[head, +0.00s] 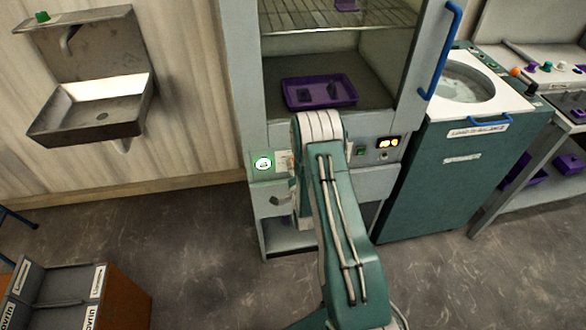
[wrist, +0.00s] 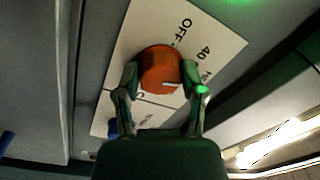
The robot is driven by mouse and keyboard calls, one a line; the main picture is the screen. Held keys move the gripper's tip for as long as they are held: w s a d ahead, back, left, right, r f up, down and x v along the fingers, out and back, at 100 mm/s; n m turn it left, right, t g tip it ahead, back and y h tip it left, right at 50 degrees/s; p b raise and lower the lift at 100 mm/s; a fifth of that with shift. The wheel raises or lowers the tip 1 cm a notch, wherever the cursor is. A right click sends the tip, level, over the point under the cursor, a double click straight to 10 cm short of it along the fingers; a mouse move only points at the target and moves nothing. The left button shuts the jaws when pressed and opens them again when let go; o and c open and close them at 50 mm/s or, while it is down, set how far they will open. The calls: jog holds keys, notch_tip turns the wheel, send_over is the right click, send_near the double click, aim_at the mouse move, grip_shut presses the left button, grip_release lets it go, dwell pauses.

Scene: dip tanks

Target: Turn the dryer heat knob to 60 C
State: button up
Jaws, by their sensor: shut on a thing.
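The orange heat knob (wrist: 160,66) sits on a white dial plate (wrist: 205,35) in the wrist view. "OFF" and "40" can be read on the plate; other markings are partly covered by the knob and my fingers. A pale line shows on the knob near its lower right side. My gripper (wrist: 159,76) is shut on the knob, one finger at each side. In the head view, the dryer (head: 275,134) stands straight ahead, and my arm hides the knob and gripper.
A purple tray (head: 320,91) lies inside the dryer, whose door has a blue handle (head: 440,50). A sink (head: 95,110) is on the left wall, and a crate (head: 75,290) is at lower left.

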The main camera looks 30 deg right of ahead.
jog(key=m, duration=0.5)
jog(key=shift+w+d+r+m+h, duration=0.1)
jog(key=shift+d+m+h, duration=0.05)
jog(key=shift+m+h, duration=0.2)
jog(key=shift+s+f+m+g, duration=0.1)
jog(key=shift+m+g, duration=0.05)
jog(key=shift+m, duration=2.45)
jog(key=shift+s+f+m+g, duration=0.1)
jog(key=shift+m, duration=2.55)
jog(key=shift+s+f+m+g, duration=0.1)
jog(key=shift+m+g, duration=0.05)
jog(key=shift+m, duration=2.45)
jog(key=o, duration=1.1)
jog(key=shift+w, duration=0.1)
jog(key=shift+o, duration=0.2)
jog(key=shift+r, duration=0.1)
jog(key=shift+w, duration=0.1)
